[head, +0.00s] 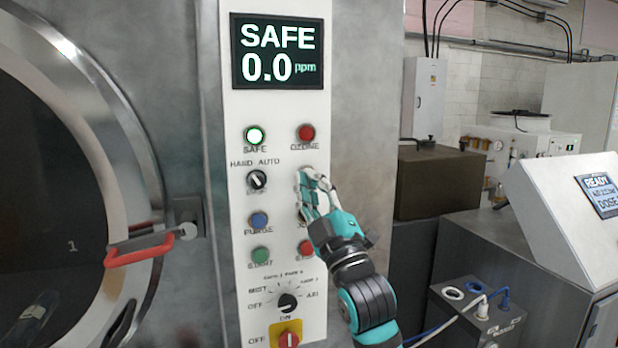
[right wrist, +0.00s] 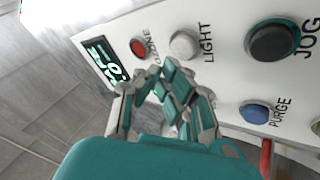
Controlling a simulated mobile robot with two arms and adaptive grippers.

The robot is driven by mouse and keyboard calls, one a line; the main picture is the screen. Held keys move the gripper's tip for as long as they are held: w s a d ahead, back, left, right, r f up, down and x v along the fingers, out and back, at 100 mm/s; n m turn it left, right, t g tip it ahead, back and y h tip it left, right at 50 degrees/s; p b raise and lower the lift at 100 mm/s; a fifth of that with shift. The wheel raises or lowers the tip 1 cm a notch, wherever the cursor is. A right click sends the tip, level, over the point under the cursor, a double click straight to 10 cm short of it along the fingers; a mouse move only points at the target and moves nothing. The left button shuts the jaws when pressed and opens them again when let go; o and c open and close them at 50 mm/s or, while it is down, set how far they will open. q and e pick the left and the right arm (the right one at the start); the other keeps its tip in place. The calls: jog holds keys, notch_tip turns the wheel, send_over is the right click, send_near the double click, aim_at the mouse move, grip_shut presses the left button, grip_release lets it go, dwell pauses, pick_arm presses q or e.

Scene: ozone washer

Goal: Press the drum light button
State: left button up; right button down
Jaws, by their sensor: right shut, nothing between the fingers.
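The drum light button is a white round button (right wrist: 184,44) labelled LIGHT in the right wrist view, between the red ozone lamp and the black jog button. In the head view my gripper mostly hides it. My right gripper (head: 309,190) is shut and empty, its fingers over the right column of the control panel (head: 240,108). In the right wrist view the fingers (right wrist: 150,85) show just below the white button. I cannot tell whether they touch it or the panel. My left gripper is not in view.
The ozone lamp (head: 305,133) is above the gripper. The blue purge button (head: 259,221) and hand/auto switch (head: 257,180) are to its left. The red stop button (head: 306,248) is below. A red door handle (head: 138,250) is at left, a dosing console (head: 560,200) at right.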

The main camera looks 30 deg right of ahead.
jog(key=shift+w, duration=0.15)
dwell(0.3)
jog(key=shift+w+d, duration=0.1)
jog(key=shift+w, duration=0.2)
jog(key=shift+w+d, duration=0.1)
jog(key=shift+w, duration=0.45)
dwell(0.6)
jog(key=shift+s, duration=0.2)
jog(key=shift+s+a, duration=0.2)
jog(key=shift+s, duration=0.6)
jog(key=shift+p, duration=0.3)
jog(key=s, duration=0.3)
jog(key=s+a, duration=0.1)
jog(key=s, duration=0.1)
jog(key=shift+s+a, duration=0.2)
jog(key=shift+s, duration=0.2)
